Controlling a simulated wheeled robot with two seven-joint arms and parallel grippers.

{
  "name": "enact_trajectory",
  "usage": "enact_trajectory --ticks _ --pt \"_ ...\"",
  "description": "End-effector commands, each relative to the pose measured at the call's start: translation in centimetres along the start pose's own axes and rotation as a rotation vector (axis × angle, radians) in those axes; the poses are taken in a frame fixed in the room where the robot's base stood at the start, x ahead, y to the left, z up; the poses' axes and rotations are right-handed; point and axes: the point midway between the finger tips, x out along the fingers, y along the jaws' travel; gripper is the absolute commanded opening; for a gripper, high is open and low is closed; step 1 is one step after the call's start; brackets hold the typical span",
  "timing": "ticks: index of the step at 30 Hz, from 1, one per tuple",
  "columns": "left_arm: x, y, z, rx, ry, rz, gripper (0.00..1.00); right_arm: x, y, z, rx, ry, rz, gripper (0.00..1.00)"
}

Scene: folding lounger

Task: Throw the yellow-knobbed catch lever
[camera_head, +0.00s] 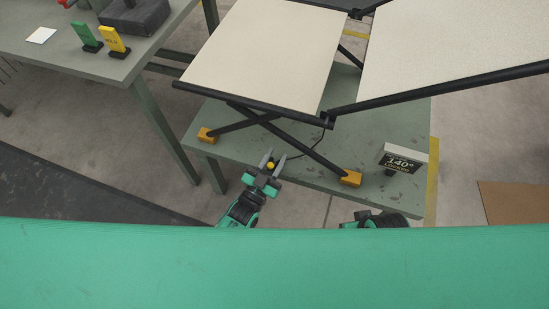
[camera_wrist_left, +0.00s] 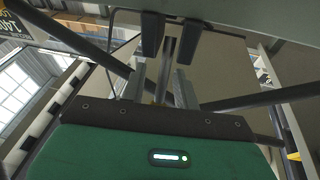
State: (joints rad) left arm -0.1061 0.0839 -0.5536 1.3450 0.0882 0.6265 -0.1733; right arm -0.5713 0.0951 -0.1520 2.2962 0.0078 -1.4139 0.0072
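The yellow knob (camera_head: 271,165) of the catch lever is small and round, at the near edge of the lounger's bench in the head view. My left gripper (camera_head: 274,156) is open there, its two fingers apart, with the knob between them as seen from above; I cannot tell whether they touch it. The folding lounger (camera_head: 265,50) has cream panels on crossed black legs. Part of my right arm shows at the lower right; its fingers are hidden.
The lounger stands on a grey-green bench (camera_head: 225,125) with orange foot blocks (camera_head: 351,178) and a "140°" sign (camera_head: 403,161). A black crossed leg passes close to the left gripper.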

Motion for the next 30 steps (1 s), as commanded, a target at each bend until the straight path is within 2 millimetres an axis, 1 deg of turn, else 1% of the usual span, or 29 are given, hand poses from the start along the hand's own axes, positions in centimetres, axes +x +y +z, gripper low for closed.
enact_trajectory --ticks 4,8,15,18,21,25,30 --pt "-0.8 0.0 0.2 0.0 -0.004 0.001 0.31 0.0 0.0 0.0 0.0 0.001 0.0 0.41" --pt "-2.9 0.0 0.2 0.0 -0.006 0.001 0.31 0.0 0.0 0.0 0.0 0.001 0.0 0.41" --pt "-8.4 0.0 0.1 0.001 -0.005 0.001 0.31 0.1 0.0 0.0 0.0 0.001 0.0 0.41" --pt "-10.5 0.0 0.1 0.001 -0.003 0.0 0.31 0.1 0.0 0.0 0.0 0.0 0.0 0.41" --pt "-12.1 0.0 0.1 0.001 -0.001 0.001 0.31 -0.1 0.0 0.0 0.0 0.002 0.0 0.41" --pt "-13.3 0.0 0.0 0.0 0.0 0.0 0.31 -0.4 0.0 -0.2 0.0 0.01 0.0 0.41" --pt "-13.8 0.0 -0.1 0.0 0.002 0.0 0.31 -0.6 0.0 -0.4 0.0 0.014 0.0 0.41"
